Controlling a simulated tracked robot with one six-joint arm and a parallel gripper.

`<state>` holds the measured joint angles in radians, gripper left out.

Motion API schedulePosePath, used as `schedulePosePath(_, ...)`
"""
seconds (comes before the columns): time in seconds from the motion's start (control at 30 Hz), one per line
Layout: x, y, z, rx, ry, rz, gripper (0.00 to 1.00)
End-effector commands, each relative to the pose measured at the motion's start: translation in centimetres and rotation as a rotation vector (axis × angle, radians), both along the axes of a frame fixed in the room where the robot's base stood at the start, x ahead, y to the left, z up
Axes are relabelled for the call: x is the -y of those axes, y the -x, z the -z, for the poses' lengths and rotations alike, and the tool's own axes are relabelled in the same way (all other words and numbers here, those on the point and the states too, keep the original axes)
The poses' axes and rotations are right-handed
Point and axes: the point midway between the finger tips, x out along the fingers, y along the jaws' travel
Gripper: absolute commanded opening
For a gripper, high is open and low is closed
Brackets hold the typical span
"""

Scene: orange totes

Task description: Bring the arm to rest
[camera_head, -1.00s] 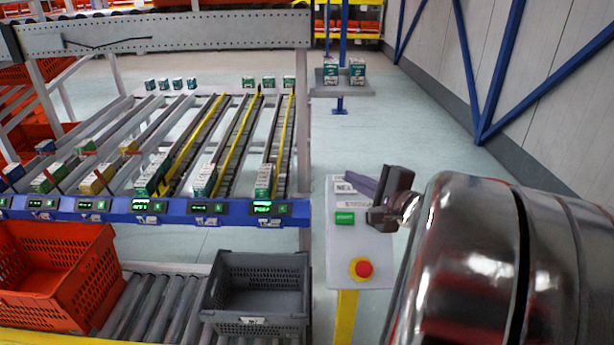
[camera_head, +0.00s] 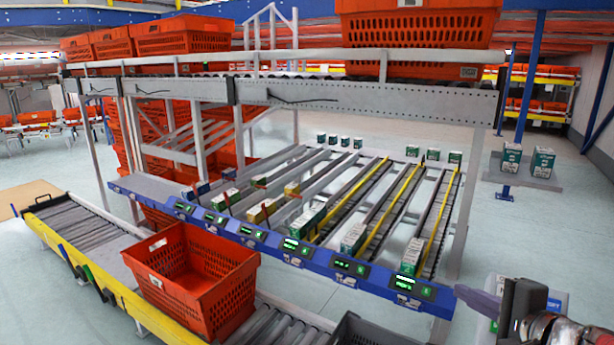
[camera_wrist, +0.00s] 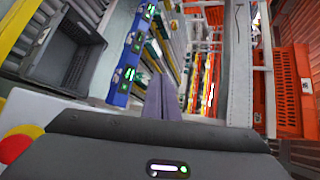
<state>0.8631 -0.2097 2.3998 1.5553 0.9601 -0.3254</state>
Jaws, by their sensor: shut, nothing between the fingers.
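My gripper (camera_head: 478,301) is at the lower right of the head view, in front of the button panel and beside the right end of the flow rack. Its fingers are shut with nothing between them. In the wrist view the closed fingers (camera_wrist: 161,98) point up the picture, with the blue display rail to their left. My silver arm is cut off by the lower right corner of the head view, so most of its pose is hidden.
The flow rack's blue rail (camera_head: 270,243) carries green displays, with several boxes on lanes behind. An orange tote (camera_head: 195,300) stands on the roller conveyor (camera_head: 75,230); a grey tote (camera_head: 365,333) is beside it. The button panel (camera_head: 557,301) is partly hidden by my gripper. Open floor lies right.

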Motion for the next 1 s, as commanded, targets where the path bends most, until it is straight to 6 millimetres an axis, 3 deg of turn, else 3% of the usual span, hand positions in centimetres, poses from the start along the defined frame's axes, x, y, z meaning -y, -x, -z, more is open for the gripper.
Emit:
schedulePosePath(0.03,-2.6,0.1,0.3,-0.028,0.037,-0.072,0.0)
schedulePosePath(0.2,-9.3,1.7,2.0,-0.129,0.169,-0.285,0.0)
schedulePosePath(0.4,-15.2,4.8,4.0,-0.234,0.35,-0.514,0.0)
schedulePosePath(0.5,-17.2,6.6,4.9,-0.279,0.452,-0.616,0.0)
schedulePosePath(0.7,-19.6,10.2,6.1,-0.35,0.681,-0.79,0.0)
schedulePosePath(1.0,-20.0,14.0,6.1,-0.393,1.075,-0.967,0.0)
